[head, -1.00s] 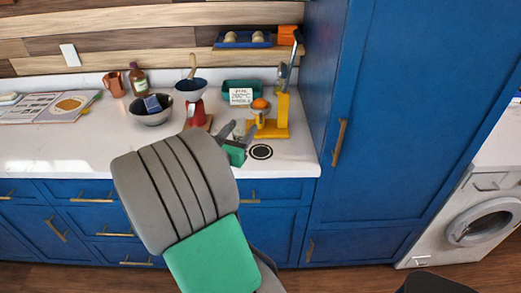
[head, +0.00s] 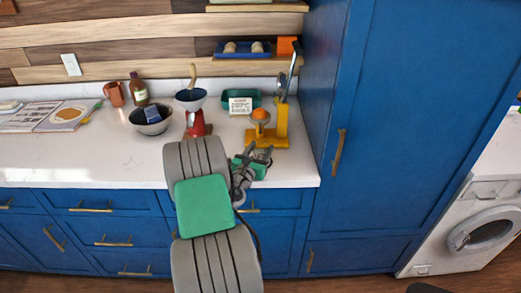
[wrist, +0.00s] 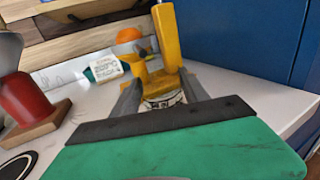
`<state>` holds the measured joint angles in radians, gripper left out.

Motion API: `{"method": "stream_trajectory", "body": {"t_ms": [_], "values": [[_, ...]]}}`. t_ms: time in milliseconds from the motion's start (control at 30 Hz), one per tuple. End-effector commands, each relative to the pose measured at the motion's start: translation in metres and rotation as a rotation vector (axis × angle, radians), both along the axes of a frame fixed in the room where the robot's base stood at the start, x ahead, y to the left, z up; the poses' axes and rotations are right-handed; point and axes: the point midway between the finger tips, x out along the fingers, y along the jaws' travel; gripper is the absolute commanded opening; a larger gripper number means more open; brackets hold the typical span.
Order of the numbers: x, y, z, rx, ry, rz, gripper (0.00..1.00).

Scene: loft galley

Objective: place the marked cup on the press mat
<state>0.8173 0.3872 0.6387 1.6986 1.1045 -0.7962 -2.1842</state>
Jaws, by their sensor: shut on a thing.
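My gripper (wrist: 160,100) is shut on the marked cup (wrist: 163,101), a small pale cup with dark markings; the green wrist housing hides its lower part. In the head view my gripper (head: 259,155) is over the counter in front of the yellow press, and the cup cannot be made out there. A round black mat with a pale ring (wrist: 16,166), which looks like the press mat, is at the lower left of the wrist view, apart from the cup. My arm hides it in the head view. The cup's height above the counter is unclear.
The yellow press (head: 281,125) with an orange (head: 261,115) stands just beyond my gripper. A red grinder (head: 196,122) is to the left, a sign (head: 240,106) and teal tray behind. The tall blue cabinet (head: 345,130) bounds the right side.

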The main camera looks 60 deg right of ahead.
Motion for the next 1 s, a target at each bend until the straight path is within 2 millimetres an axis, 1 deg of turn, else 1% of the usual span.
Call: {"method": "stream_trajectory", "body": {"t_ms": [200, 233, 467, 667, 767, 867, 967, 1000], "values": [[0.0, 0.0, -0.005, 0.001, 0.001, 0.0, 0.12], [0.0, 0.0, -0.003, 0.001, 0.001, 0.0, 0.54], [0.0, 0.0, -0.003, 0.001, 0.001, 0.0, 0.73], [0.0, 0.0, -0.003, 0.001, 0.001, 0.0, 0.74], [0.0, 0.0, 0.002, 0.001, 0.0, 0.0, 0.74], [0.0, 0.014, -0.003, 0.004, 0.002, 0.003, 0.74], [-0.001, 0.037, -0.004, 0.003, 0.003, 0.005, 0.74], [-0.001, 0.048, -0.004, 0.004, 0.003, 0.005, 0.74]]}}
